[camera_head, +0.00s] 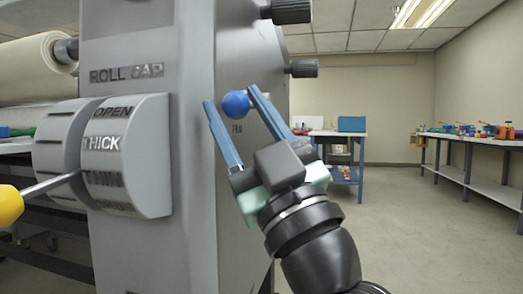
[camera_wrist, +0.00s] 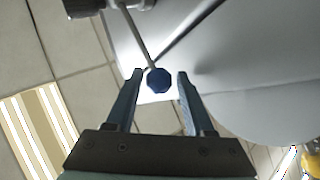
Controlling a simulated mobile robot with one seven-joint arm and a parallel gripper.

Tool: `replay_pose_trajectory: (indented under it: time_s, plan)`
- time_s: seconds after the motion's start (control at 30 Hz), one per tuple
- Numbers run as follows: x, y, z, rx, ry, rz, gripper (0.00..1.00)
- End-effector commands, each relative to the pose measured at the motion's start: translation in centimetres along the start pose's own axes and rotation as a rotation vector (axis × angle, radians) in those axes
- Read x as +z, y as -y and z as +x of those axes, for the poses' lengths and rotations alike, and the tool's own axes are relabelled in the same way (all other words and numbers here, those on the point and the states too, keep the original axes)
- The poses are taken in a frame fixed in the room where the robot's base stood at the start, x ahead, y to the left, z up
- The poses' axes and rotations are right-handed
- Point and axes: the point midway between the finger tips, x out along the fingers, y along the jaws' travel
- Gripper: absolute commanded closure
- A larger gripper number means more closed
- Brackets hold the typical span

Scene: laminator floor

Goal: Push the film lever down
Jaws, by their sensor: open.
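The film lever ends in a blue ball knob (camera_head: 236,104) on the side of the grey machine housing (camera_head: 190,200). In the wrist view the blue knob (camera_wrist: 160,80) sits at the end of a thin metal rod (camera_wrist: 138,35). My gripper (camera_head: 230,96) is open, with one blue finger on each side of the knob. In the wrist view the knob shows between my fingertips (camera_wrist: 160,74), with a gap on both sides; how deep it lies between them I cannot tell.
A yellow-knobbed lever (camera_head: 10,205) juts left from the roll gap dial (camera_head: 125,160). Black knobs (camera_head: 304,68) stick out of the housing above my gripper. A blue-legged table (camera_head: 350,150) and a long bench (camera_head: 470,145) stand behind. The floor at right is clear.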

Motion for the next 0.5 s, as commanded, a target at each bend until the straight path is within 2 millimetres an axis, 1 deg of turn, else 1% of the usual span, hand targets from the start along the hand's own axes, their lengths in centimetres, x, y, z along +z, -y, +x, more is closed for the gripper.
replay_pose_trajectory:
  time_s: [0.17, 0.4, 0.5]
  plan:
    - [0.1, -0.1, -3.1, 0.004, 0.004, -0.001, 0.47]
    - [0.2, -0.1, -8.2, 0.003, 0.004, 0.001, 0.47]
    - [0.1, 0.0, -9.9, 0.002, 0.004, 0.000, 0.47]
